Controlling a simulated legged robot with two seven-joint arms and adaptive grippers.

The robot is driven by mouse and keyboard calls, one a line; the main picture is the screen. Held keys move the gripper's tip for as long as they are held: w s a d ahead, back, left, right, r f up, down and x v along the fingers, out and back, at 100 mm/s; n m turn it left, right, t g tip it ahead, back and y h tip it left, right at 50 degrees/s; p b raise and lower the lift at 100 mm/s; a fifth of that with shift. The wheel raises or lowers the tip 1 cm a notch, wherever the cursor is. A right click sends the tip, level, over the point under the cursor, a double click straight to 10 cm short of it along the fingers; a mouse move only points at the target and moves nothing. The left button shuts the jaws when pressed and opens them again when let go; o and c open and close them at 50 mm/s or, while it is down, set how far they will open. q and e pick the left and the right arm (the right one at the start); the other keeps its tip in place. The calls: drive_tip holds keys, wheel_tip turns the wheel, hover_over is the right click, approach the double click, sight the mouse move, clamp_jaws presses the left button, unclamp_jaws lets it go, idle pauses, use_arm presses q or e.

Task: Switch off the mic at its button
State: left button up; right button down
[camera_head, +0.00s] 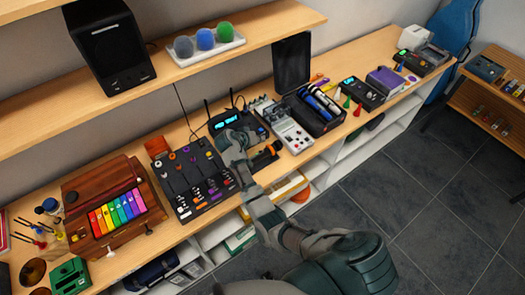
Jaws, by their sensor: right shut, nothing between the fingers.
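My right arm reaches in from the bottom, and my right gripper (234,140) is at the front of the black wireless receiver with antennas and a lit blue display (228,122). The gripper is shut and empty. A dark cylindrical object, seemingly the mic (264,159), lies just right of my gripper near the counter's front edge, with orange parts at its right end. Its button cannot be made out, and the gripper and wrist cover part of this area. I cannot tell whether the gripper touches anything. My left gripper is not in view.
A black mixer with knobs (190,170) stands left of my gripper. A grey device (287,127) and a black case with blue items (318,108) stand to the right. A shelf (270,25) overhangs the back. A xylophone with coloured bars (118,211) sits further left.

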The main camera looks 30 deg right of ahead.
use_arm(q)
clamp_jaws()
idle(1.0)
